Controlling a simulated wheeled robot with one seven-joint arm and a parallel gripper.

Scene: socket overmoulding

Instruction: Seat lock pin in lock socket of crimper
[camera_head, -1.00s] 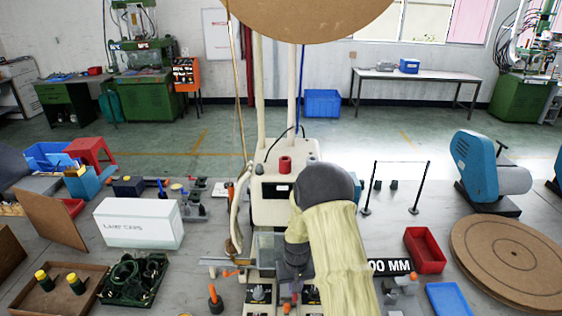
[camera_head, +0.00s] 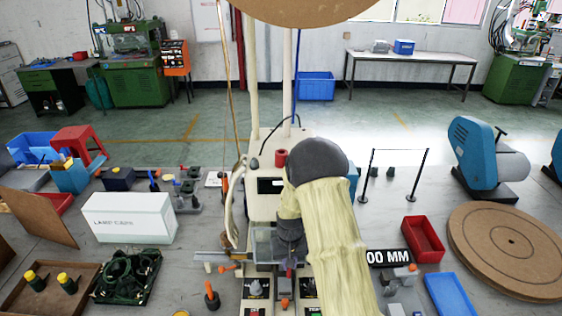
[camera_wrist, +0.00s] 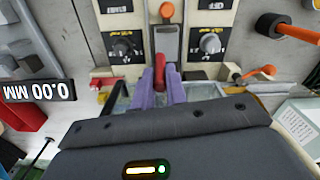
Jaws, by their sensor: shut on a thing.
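In the wrist view, my gripper (camera_wrist: 162,88) has two purple fingers shut on a red pin (camera_wrist: 160,72), which looks like the lock pin. The pin points toward a grey metal slotted part (camera_wrist: 167,42) on the cream crimper front. I cannot tell whether the pin touches or enters it, and no lock socket is clearly made out. In the head view the crimper (camera_head: 268,205) stands in the middle of the bench. My sleeved arm covers its right side, and my fingers are mostly hidden at its front.
Two black dials (camera_wrist: 125,46) (camera_wrist: 209,43) flank the slotted part. An orange-tipped black handle (camera_wrist: 285,28) lies at upper right. A 0.00 MM display (camera_wrist: 38,91) is at left. A clear box (camera_head: 263,240) sits at the crimper's front. A white carton (camera_head: 130,217) and red bin (camera_head: 424,240) stand to the sides.

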